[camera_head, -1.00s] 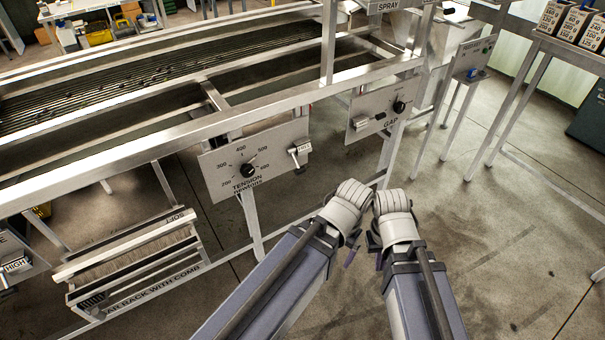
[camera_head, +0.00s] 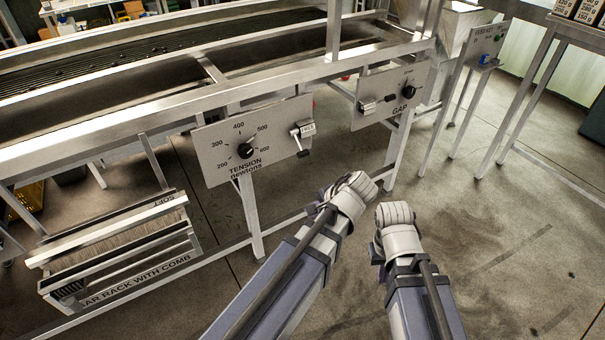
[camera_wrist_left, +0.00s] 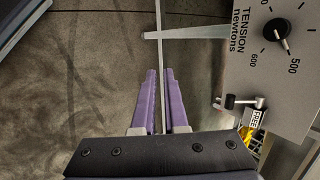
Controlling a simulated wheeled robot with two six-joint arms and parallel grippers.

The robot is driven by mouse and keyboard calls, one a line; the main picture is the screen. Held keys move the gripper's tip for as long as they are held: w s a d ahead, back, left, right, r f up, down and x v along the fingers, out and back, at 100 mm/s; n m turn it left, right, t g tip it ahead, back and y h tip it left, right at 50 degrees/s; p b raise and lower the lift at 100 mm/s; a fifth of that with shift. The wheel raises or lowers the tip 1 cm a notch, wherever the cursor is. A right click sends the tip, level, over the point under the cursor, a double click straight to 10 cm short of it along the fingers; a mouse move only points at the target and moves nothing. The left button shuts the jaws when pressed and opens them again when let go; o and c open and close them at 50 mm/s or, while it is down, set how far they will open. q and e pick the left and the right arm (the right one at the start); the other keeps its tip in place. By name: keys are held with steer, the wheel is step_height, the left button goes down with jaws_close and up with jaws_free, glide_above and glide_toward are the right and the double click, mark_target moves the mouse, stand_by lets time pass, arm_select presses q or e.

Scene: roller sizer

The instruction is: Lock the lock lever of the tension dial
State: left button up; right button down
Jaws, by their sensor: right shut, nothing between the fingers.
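The tension dial (camera_head: 245,150) is a black knob on a grey panel labelled TENSION newtons; it also shows in the left wrist view (camera_wrist_left: 276,32), its pointer towards 500. The lock lever (camera_head: 298,138) is at the panel's right side, beside a tag. In the left wrist view the lever (camera_wrist_left: 240,101) has a tag reading FREE. My left gripper (camera_wrist_left: 160,73) has its purple fingers slightly apart, with nothing between them, and is clear of the lever. In the head view the left gripper (camera_head: 355,192) is right of and below the panel. My right gripper (camera_head: 394,214) is shut, beside it.
A GAP panel (camera_head: 390,92) with a knob and its own lever is to the right of the tension panel. A metal frame rail (camera_head: 200,104) runs above both. A bar rack (camera_head: 118,262) stands low at left. The floor at right is open.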

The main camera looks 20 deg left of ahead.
arm_select(q)
steer(key=w+a+f+m+y+b, duration=0.1)
steer(key=w+a+f+b, duration=0.1)
steer(key=b, duration=0.1)
steer(key=w+a+f+m+t+y+b, duration=0.1)
steer(key=w+a+f+b, duration=0.1)
steer(key=w+b, duration=0.1)
steer(key=w+a+f+m+t+y+b, duration=0.1)
steer(key=w+a+f+y+b, duration=0.1)
steer(key=w+b, duration=0.1)
steer(key=shift+a+b, duration=0.1)
steer(key=shift+b, duration=0.7)
jaws_close()
steer(key=w+a+f+m+t+y+b, duration=0.1)
steer(key=w+f+m+t+y+b, duration=0.2)
steer(key=w+m+b, duration=0.5)
steer(key=w+f+m+t+y+b, duration=0.4)
steer(key=w+m+t+b, duration=0.4)
steer(key=b, duration=1.3)
steer(key=shift+a+f+y+b, duration=0.15)
steer(key=shift+a+y+b, duration=0.25)
steer(key=shift+w, duration=0.15)
